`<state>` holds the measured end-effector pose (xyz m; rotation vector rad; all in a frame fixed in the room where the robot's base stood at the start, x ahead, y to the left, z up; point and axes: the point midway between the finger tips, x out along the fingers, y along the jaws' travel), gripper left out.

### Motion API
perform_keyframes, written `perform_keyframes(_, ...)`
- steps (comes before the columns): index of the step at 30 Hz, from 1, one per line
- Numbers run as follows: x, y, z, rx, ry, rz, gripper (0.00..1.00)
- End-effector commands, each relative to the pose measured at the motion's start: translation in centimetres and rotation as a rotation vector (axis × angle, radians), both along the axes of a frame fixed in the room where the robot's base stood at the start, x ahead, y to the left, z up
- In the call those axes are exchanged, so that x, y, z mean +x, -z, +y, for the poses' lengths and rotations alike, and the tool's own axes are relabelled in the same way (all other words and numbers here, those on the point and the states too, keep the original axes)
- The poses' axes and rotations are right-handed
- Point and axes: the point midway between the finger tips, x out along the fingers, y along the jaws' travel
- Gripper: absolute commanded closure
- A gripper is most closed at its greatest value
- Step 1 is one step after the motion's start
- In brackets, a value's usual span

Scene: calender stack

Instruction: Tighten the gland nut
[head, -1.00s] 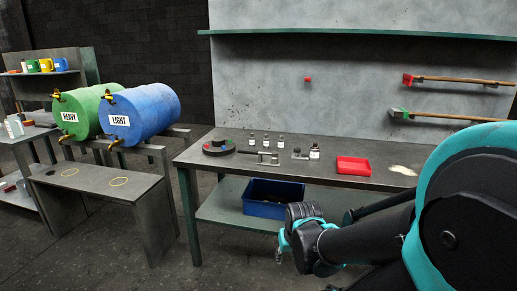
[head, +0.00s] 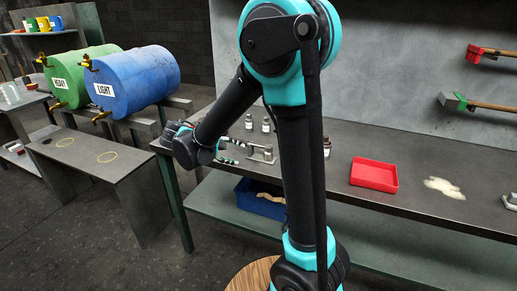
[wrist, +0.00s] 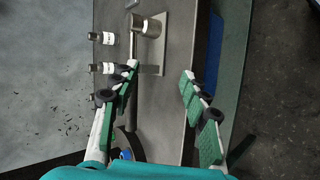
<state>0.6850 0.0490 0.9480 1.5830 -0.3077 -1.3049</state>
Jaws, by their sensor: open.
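A metal fitting, which I take to hold the gland nut, stands on the bench ahead of my gripper. In the wrist view it is a grey cylinder (wrist: 148,27) on a flat plate (wrist: 160,58), with a thin rod beside it. In the head view the fitting (head: 264,153) is small, and I cannot make out the nut itself. My gripper (head: 240,152) is low over the bench's left end. In the wrist view my gripper (wrist: 160,72) is open, with nothing between its green-padded fingers.
Small labelled bottles (wrist: 103,38) stand close left of the fitting in the wrist view. A red tray (head: 374,175) and a pale spill (head: 444,187) are to the right. A blue bin (head: 250,203) sits on the lower shelf.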

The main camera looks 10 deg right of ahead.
Motion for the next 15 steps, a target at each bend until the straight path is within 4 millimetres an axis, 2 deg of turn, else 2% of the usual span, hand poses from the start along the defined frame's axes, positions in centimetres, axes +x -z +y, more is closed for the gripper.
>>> perform_keyframes(1, 0.9, -0.7, 2.2, -0.055, -0.023, -0.018, 0.54)
perform_keyframes(3, 1.7, -1.8, 4.5, -0.122, -0.039, -0.045, 0.54)
perform_keyframes(7, 2.4, -3.1, 7.3, -0.205, -0.054, -0.084, 0.54)
perform_keyframes(11, 2.7, -3.5, 8.2, -0.238, -0.058, -0.103, 0.54)
perform_keyframes(15, 3.7, -2.9, 6.6, -0.241, -0.054, -0.105, 0.54)
